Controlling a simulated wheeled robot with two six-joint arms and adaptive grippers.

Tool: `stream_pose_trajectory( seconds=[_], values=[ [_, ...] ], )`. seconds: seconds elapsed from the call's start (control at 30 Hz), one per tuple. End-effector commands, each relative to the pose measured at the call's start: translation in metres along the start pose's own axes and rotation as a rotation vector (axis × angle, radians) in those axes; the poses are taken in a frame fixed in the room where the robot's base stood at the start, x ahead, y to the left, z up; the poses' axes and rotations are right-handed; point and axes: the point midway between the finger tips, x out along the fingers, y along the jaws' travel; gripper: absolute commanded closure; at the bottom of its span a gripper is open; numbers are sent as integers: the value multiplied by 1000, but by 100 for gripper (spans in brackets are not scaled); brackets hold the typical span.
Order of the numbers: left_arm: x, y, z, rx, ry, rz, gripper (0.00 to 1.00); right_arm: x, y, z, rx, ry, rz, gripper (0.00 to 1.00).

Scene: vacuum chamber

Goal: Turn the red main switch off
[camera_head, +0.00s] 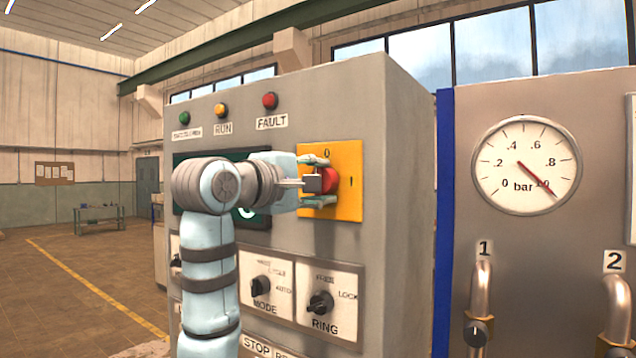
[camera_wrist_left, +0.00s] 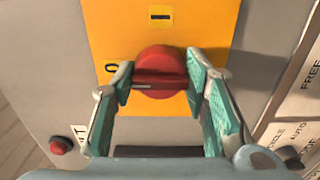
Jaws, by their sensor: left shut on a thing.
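The red main switch (camera_head: 330,180) sits on a yellow plate (camera_head: 348,205) on the grey cabinet's front, with a 0 above it and a 1 to its right. My left gripper (camera_head: 318,182) reaches it from the left, one finger above and one below. In the left wrist view the switch (camera_wrist_left: 160,72) is a round red knob with a raised bar. The bar lies level in that picture, roughly in line with the 0 at left; the 1 mark is at top. The gripper's green-padded fingers (camera_wrist_left: 160,84) close on the bar's two ends. My right gripper is not in view.
Green, yellow and red lamps (camera_head: 269,101) are above on the cabinet. MODE (camera_head: 262,286) and RING (camera_head: 320,303) knobs are below. A pressure gauge (camera_head: 526,165), needle near 1.0, and pipes (camera_head: 482,290) stand right. Open floor lies left.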

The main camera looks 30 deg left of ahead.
Motion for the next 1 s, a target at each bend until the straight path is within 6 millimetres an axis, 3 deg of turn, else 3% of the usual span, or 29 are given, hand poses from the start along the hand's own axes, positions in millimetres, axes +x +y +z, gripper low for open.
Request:
stream_pose_trajectory(
  seconds=[0.07, 0.1, 0.23, 0.53, 0.63, 1.0],
  values=[
    [0, -1, 0, -1, 0, -3, 87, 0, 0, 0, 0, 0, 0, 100],
    [0, -1, 0, -1, 0, -4, 58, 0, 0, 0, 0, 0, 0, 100],
    [0, -1, 0, 0, 0, -3, 39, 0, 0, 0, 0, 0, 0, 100],
    [-1, 0, 0, 1, 0, -1, 39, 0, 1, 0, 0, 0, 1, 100],
    [-11, 0, 0, 2, 0, 1, 39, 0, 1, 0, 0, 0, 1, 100],
    [-104, 0, -1, 3, 3, 2, 39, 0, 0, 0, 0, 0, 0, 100]
  ],
)
